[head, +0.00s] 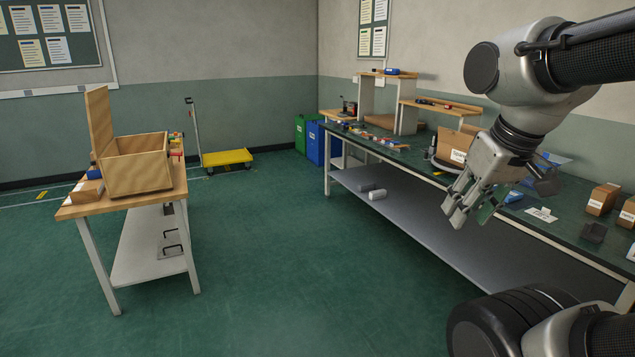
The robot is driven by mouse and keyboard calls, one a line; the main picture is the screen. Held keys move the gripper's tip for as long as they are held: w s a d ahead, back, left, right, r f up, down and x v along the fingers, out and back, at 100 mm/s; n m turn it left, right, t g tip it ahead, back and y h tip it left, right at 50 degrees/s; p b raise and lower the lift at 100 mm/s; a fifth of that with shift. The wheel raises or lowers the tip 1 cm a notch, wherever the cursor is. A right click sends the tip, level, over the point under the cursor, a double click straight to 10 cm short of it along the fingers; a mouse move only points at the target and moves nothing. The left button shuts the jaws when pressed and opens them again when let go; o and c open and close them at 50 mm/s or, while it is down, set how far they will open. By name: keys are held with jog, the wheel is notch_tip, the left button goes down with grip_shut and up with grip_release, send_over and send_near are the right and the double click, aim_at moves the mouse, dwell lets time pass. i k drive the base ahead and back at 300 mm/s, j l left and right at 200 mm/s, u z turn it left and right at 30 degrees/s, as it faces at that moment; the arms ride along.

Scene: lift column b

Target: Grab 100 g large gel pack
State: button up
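My gripper (455,211) hangs in front of the right-hand workbench (425,178), fingers pointing down and left. Its pale fingertips show a gap between them, and I see nothing held. No item can be read as the 100 g large gel pack. A small blue item (513,197) lies on the bench just right of my gripper. A light blue flat item (553,158) lies farther back. I cannot tell whether either is a gel pack. My gripper and arm hide part of the bench top.
An open wooden box (137,172) stands on a small table (124,203) at left. A yellow trolley (226,158) and green (307,134) and blue bins (316,143) stand at the back. Cardboard boxes (602,199) sit at the bench's right. The middle floor is clear.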

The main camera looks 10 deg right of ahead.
aim_at(514, 196)
jog(key=i+z, duration=0.5)
jog(key=i+j+z, duration=0.1)
jog(key=i+z, duration=1)
jog(key=z, duration=0.15)
jog(key=i+j+z, duration=0.15)
jog(key=z, duration=0.2)
jog(key=i, duration=0.1)
